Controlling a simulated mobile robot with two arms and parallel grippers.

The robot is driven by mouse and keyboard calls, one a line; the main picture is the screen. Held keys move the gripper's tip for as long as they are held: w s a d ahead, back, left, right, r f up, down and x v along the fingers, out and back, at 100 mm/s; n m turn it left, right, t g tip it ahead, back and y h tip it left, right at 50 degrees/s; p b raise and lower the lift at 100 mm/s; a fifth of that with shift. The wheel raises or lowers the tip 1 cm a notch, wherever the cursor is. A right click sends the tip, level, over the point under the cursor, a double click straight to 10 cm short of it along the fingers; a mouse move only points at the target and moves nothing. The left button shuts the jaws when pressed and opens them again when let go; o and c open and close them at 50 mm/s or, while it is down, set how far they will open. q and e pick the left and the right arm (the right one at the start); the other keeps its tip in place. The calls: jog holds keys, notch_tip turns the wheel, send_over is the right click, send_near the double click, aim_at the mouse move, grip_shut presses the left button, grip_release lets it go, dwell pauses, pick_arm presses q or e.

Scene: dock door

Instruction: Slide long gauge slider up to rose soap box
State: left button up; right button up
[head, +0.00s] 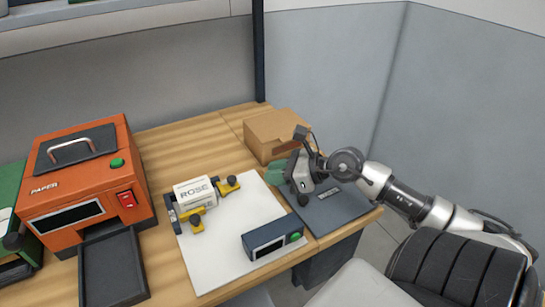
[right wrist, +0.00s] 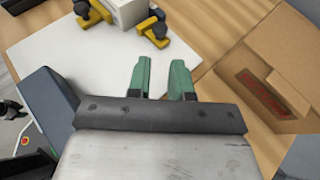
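The white rose soap box (head: 195,193), lettered ROSE, sits on a white board (head: 222,262); part of it shows at the top of the right wrist view (right wrist: 128,10). A yellow slider with a black knob (head: 228,185) stands at its right side, and another (head: 196,222) at its front. Both show in the right wrist view, right (right wrist: 155,28) and left (right wrist: 92,14) of the box. I cannot tell which is the long gauge slider. My right gripper (head: 276,173), green-tipped, is right of the board's sliders; its fingers (right wrist: 160,80) are apart and empty. My left gripper is out of view.
A cardboard box (head: 275,135) stands behind my right gripper. A dark device with a green button (head: 272,240) sits on the board's front right. A dark flat pad (head: 335,208) lies under my right arm. An orange machine (head: 85,180) stands at left. The board's middle is clear.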

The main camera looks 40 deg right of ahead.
jog(key=w+a+n+g+b, duration=0.1)
jog(key=w+a+r+n+g+y+b, duration=0.1)
jog(key=n+g, duration=0.1)
jog(key=shift+w+a, duration=0.25)
jog(key=shift+a, duration=0.15)
grip_shut()
jog(key=shift+w+d+r+n+g+b, duration=0.2)
jog(key=shift+r+n+g+b, duration=0.15)
jog(key=shift+g, duration=0.35)
jog(key=s+d+r+g+h+b, duration=0.2)
jog(key=d+r, duration=0.1)
jog(key=d, duration=0.4)
jog(key=p, duration=0.3)
send_near(235, 183)
jog(key=f, duration=0.3)
jog(key=shift+s+a, duration=0.25)
jog(key=shift+a, duration=0.05)
jog(key=shift+w+a+f+p, duration=0.1)
jog(key=shift+w+a+p, duration=0.35)
jog(key=shift+w+a, duration=0.3)
jog(key=shift+w+a+f, duration=0.3)
jog(key=shift+w+a, duration=0.1)
jog(key=shift+a, duration=0.15)
